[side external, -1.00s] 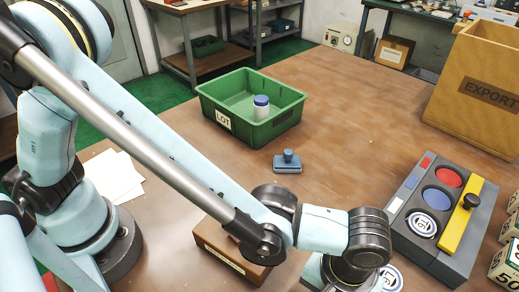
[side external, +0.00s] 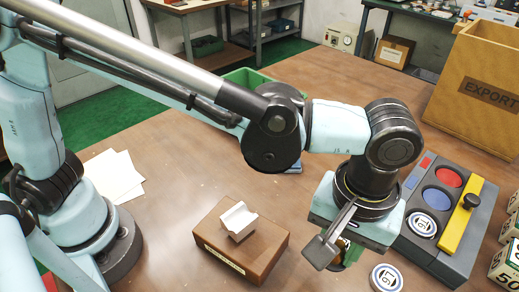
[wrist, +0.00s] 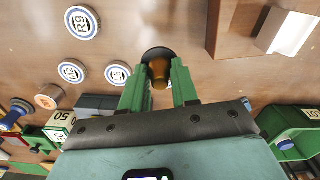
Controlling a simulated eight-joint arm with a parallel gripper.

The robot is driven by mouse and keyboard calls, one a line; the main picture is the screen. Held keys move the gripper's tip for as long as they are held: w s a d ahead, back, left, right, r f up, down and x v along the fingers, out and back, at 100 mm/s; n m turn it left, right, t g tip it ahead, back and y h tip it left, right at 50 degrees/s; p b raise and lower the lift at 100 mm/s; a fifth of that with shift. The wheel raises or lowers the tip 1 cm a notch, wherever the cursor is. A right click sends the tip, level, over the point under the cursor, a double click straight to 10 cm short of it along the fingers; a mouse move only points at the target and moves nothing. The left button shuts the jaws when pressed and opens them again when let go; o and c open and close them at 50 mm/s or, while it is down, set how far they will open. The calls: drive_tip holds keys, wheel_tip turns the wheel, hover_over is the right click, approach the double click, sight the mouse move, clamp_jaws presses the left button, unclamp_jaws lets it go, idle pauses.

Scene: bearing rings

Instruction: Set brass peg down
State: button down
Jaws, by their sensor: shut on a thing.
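The brass peg (wrist: 159,72) shows in the wrist view as a short brass-brown body with a dark round end. It sits between the green fingertips of my gripper (wrist: 160,80), which is shut on it. In the side view my gripper (side external: 345,255) hangs over the table, right of the wooden block; the peg cannot be made out clearly there. The wooden block (side external: 265,245) carries a white angled cradle (side external: 238,217), with nothing seen in it. In the wrist view the cradle (wrist: 290,33) is at the upper right, apart from the peg.
A grey panel (side external: 410,250) with coloured discs and a yellow bar stands at the right. A labelled disc (side external: 386,278) lies near my gripper. A green bin (side external: 245,78) is partly hidden behind my arm. An EXPORT carton (side external: 485,90) stands at the back right.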

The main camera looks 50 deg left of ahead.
drive_tip(key=w+a+n, duration=0.4)
drive_tip(key=w+a, duration=0.3)
drive_tip(key=a, duration=0.2)
drive_tip(key=n, duration=1.3)
hover_over(171, 125)
wheel_tip(171, 125, down, 6)
drive_tip(key=shift+a+r, duration=0.1)
drive_tip(key=shift+f, duration=2.05)
drive_tip(key=c, duration=0.8)
unclamp_jaws()
drive_tip(key=shift+f, duration=0.1)
drive_tip(key=shift+c, duration=0.2)
